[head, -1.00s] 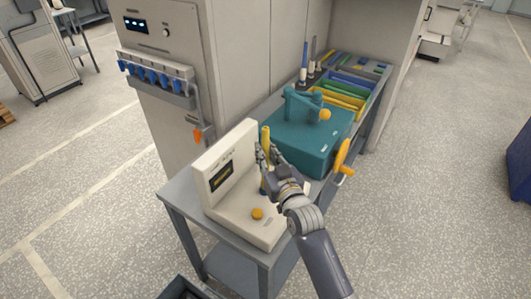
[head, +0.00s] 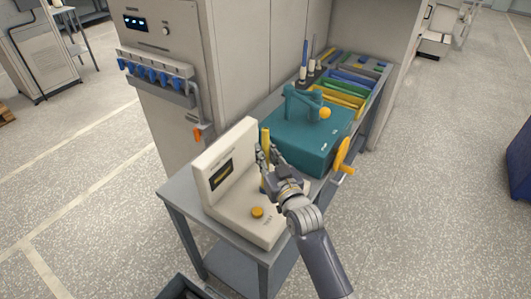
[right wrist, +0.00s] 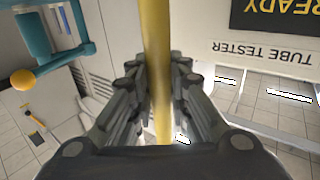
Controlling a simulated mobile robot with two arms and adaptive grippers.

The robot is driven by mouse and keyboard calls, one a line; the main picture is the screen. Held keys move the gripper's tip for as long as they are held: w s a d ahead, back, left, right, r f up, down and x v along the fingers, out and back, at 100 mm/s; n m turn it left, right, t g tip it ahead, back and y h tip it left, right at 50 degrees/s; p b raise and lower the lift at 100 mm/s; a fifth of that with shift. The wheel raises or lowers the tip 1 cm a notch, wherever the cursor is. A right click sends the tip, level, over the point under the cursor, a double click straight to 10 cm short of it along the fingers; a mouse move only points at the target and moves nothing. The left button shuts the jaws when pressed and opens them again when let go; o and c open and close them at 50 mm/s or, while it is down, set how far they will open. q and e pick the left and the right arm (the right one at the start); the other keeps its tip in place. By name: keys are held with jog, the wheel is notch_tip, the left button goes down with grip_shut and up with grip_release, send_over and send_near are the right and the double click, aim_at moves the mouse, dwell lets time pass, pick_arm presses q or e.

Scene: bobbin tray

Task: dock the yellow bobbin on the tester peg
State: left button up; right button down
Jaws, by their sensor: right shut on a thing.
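The yellow bobbin (head: 265,137) is a slim upright tube above the base of the cream tube tester (head: 232,208). My right gripper (head: 267,153) is shut on it, with its top end sticking out above the fingers. In the right wrist view the bobbin (right wrist: 157,35) runs between the two fingers (right wrist: 157,75). A small dark blue part shows just below the fingers over the tester base. The tester peg is not clearly visible, and I cannot tell whether the bobbin's lower end touches it. My left gripper is not in view.
The tester has a dark display reading READY (right wrist: 280,12) and a yellow button (head: 257,212). A teal machine (head: 300,150) with an orange handwheel (head: 343,155) stands close behind. Coloured bins (head: 345,98) and upright spindles stand farther back. A grey cabinet (head: 165,90) borders the bench.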

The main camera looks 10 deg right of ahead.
jog(key=shift+f, duration=0.25)
jog(key=c, duration=1.8)
grip_release()
jog(key=s+d+p, duration=0.1)
jog(key=s+p, duration=0.4)
jog(key=s, duration=0.6)
jog(key=shift+d, duration=0.35)
